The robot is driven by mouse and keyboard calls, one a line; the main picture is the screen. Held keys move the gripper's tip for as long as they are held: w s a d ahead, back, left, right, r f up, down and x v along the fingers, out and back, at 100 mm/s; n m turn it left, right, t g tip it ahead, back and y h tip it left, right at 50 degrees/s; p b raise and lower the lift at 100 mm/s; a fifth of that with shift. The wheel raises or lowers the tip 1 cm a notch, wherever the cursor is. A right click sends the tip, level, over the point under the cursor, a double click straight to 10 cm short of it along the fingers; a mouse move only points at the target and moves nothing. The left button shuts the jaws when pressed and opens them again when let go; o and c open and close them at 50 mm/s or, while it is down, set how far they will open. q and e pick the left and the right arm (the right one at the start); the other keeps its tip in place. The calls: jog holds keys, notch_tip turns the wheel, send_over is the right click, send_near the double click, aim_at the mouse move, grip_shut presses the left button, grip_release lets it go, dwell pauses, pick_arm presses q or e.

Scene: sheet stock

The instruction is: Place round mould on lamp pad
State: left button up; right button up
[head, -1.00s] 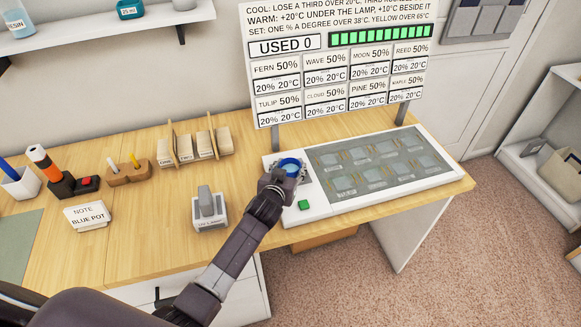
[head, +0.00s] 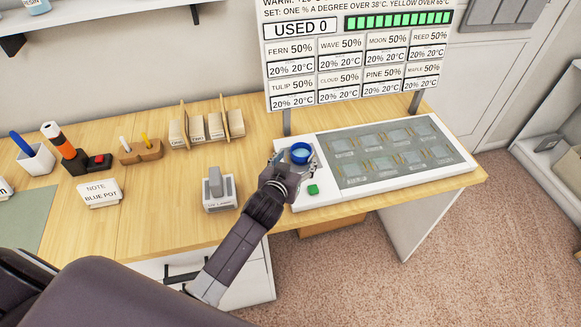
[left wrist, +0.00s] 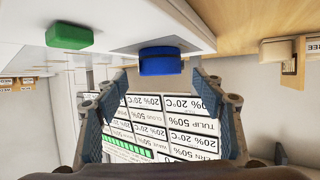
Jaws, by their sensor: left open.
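The round mould (head: 300,153) is a small blue round piece on the left end of a white station (head: 325,207). In the left wrist view the mould (left wrist: 160,61) rests on a grey square patch (left wrist: 124,47), which looks like the lamp pad. My left gripper (head: 288,167) is at the near side of the mould in the head view. In the left wrist view its fingers (left wrist: 157,82) are spread, with the mould just beyond the tips and nothing held. My right gripper is in neither view.
A green button (head: 313,189) is close to the gripper. A grey lamp block (head: 217,190) stands to the left on the wooden table (head: 165,215). A glass-like panel (head: 392,155) with several small sheets fills the station's right. An information board (head: 350,50) stands behind.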

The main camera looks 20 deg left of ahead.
pick_arm(q)
jog(key=shift+v, duration=2.75)
